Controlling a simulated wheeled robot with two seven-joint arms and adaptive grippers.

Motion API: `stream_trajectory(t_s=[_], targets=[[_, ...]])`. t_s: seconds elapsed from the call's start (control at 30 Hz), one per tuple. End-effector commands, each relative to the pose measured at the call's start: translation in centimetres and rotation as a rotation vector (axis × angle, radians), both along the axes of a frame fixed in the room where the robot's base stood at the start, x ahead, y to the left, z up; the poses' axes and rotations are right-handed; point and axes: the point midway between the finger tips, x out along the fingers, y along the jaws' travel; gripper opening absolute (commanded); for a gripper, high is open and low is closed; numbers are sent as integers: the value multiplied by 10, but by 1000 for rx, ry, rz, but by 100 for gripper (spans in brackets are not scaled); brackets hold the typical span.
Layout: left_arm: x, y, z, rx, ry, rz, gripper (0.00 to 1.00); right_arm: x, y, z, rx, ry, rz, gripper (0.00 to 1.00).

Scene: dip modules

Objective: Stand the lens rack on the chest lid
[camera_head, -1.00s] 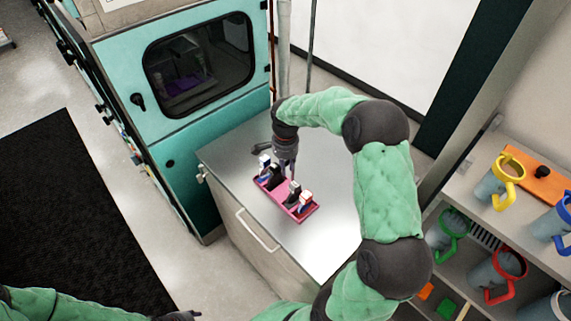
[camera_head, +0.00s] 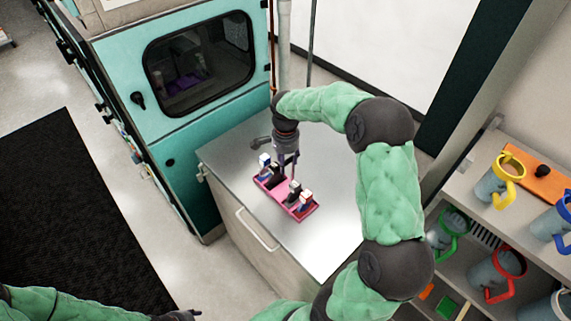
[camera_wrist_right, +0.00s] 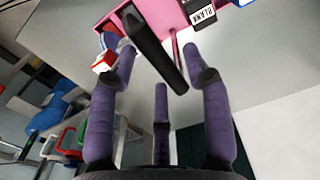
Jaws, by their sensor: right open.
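The lens rack (camera_head: 283,190) is a pink tray holding several small black, white, red and blue pieces. It rests upright on the grey metal chest lid (camera_head: 325,215). My right gripper (camera_head: 285,160) is open just above the rack's far end. In the right wrist view, its purple fingers (camera_wrist_right: 159,55) are spread around a black upright part (camera_wrist_right: 155,50), with visible gaps beside it. The pink rack (camera_wrist_right: 160,14) shows there at the top, partly hidden, with a piece labelled BLANK (camera_wrist_right: 203,14). My left gripper (camera_head: 182,315) shows only in part at the bottom edge.
A teal cabinet (camera_head: 215,120) with a dark window stands left of the chest. A shelf (camera_head: 455,190) with several coloured-handled mugs is at the right. The lid's right and front parts are clear. A black mat (camera_head: 70,220) lies on the floor.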

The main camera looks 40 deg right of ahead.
Motion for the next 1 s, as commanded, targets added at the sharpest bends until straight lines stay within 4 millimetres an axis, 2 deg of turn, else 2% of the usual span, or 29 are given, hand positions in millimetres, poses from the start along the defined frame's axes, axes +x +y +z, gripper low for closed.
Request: stream_trajectory(t_s=[0.3, 0.5, 0.7, 1.0], targets=[[0, 0, -6, 0, 1, 0, 40, 1, 1, 63, -1, -3, 2, 49], [0, 0, -7, 0, 0, 0, 40, 0, 1, 91, 1, -2, 1, 49], [0, 0, -8, 0, 0, 0, 40, 0, 1, 102, 1, 0, 1, 49], [0, 0, -8, 0, 0, 0, 40, 0, 1, 102, 1, 1, 1, 49]])
